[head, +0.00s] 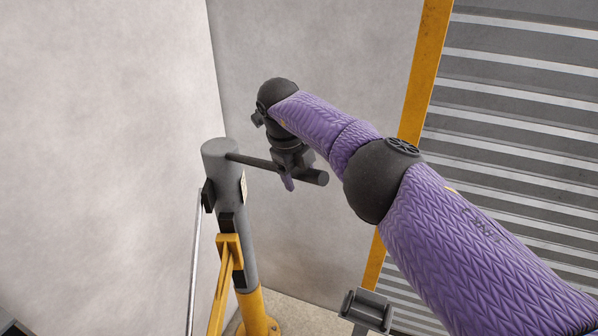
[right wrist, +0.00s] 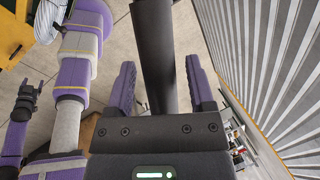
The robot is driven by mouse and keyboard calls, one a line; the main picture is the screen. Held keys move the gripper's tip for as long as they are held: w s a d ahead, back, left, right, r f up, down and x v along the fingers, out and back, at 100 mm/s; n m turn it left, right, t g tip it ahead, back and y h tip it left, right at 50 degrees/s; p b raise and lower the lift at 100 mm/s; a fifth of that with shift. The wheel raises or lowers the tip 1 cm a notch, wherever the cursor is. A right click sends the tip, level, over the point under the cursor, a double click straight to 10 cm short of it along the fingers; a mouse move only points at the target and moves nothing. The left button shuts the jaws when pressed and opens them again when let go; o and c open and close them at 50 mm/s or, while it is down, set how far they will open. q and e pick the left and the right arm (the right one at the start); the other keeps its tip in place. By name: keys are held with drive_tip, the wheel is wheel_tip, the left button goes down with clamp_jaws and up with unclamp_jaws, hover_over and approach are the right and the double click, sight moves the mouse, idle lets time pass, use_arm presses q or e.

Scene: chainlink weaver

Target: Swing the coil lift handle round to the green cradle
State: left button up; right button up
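The coil lift handle (head: 313,177) is a dark bar that juts right from a grey post (head: 220,160) with a yellow foot. My right gripper (head: 289,175) comes down over the bar near its thick outer end. In the right wrist view the handle (right wrist: 156,45) runs between the two purple fingers of my right gripper (right wrist: 161,88). The fingers are open, with a narrow gap on each side of the bar. No green cradle can be made out.
A yellow bracket (head: 227,265) and a thin metal rod (head: 194,265) stand by the post. A grey U-shaped bracket (head: 366,310) is at the bottom. Pale walls stand behind, and a slatted shutter (head: 520,110) with a yellow frame is at the right.

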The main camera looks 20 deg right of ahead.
drive_tip(key=b+v, duration=0.1)
drive_tip(key=v, duration=0.8)
drive_tip(key=shift+a+r, duration=0.15)
drive_tip(key=shift+r, duration=0.25)
